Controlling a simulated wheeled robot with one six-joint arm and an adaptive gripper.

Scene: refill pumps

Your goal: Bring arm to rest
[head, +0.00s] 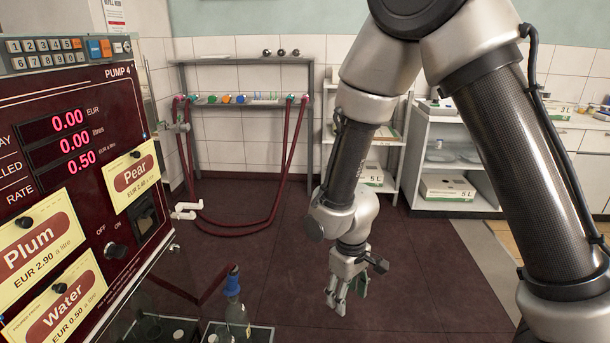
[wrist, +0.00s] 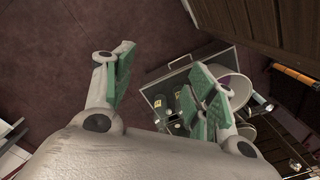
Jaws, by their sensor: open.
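My gripper (head: 347,293) hangs from my arm in the middle of the head view, fingers pointing down over the dark red floor. In the wrist view its two green-padded fingers (wrist: 160,88) stand wide apart with nothing between them. The gripper is open and empty, clear of the pump and the tray. My arm is bent, with the elbow high at the top of the head view and the forearm hanging down.
The pump panel (head: 75,150) fills the left side. A bottle with a blue top (head: 235,305) stands in a tray (head: 262,333) at lower left. Red hoses (head: 290,160) hang from a rack (head: 245,62) behind. A white shelf (head: 450,187) stands at back right. The middle floor is clear.

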